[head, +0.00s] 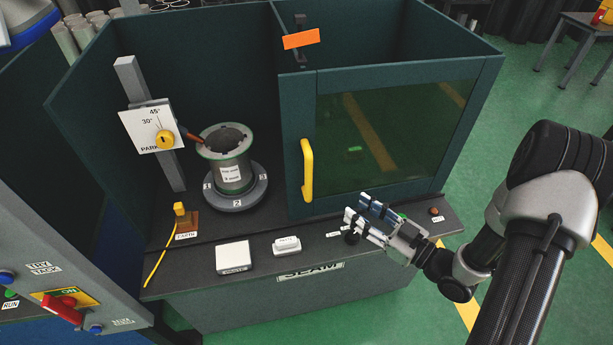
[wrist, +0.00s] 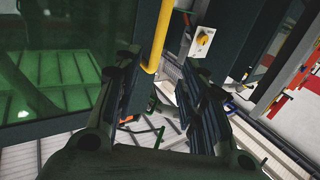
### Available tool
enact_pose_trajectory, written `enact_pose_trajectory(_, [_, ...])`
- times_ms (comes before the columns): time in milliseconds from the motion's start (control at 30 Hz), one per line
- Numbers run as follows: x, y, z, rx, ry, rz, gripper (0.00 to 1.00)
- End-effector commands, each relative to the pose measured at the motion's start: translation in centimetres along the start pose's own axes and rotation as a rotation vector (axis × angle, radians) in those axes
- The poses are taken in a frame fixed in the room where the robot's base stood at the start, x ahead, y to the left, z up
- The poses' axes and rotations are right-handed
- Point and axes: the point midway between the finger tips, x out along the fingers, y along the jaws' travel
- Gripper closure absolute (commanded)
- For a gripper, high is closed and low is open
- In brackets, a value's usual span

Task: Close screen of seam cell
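The screen of the seam cell is a green-framed panel with a dark tinted window (head: 390,135) on the right half of the cell front. Its upright yellow handle (head: 307,170) is on the left edge. The left half of the front is open. My gripper (head: 358,214) is in front of the screen's lower part, right of the handle and apart from it. In the wrist view my gripper (wrist: 165,100) is open and empty, and the yellow handle (wrist: 160,38) shows beyond and between the fingers. The screen's window (wrist: 60,65) fills the left of that view.
In the open half, a flanged cylinder (head: 233,172) stands on a numbered turntable (head: 238,199). A post carries an angle plate (head: 152,128) with a yellow knob. A white box (head: 233,256) and a smaller block (head: 287,245) sit on the front ledge. A control panel (head: 60,290) is at left.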

Motion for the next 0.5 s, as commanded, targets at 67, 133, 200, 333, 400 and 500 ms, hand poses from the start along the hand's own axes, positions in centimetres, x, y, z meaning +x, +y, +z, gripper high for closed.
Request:
enact_pose_trajectory(67, [0.6,-0.1,0.0,0.002,0.005,-0.004,0.62])
enact_pose_trajectory(133, [1.5,-0.2,0.0,0.001,0.004,-0.006,0.62])
enact_pose_trajectory(200, [2.7,-0.2,0.1,-0.001,0.004,-0.008,0.62])
enact_pose_trajectory(333, [5.6,-0.2,0.0,-0.002,0.004,-0.008,0.62])
enact_pose_trajectory(400, [7.1,-0.2,0.0,-0.002,0.004,-0.008,0.62])
enact_pose_trajectory(500, [9.3,-0.3,0.0,-0.002,0.004,-0.007,0.62])
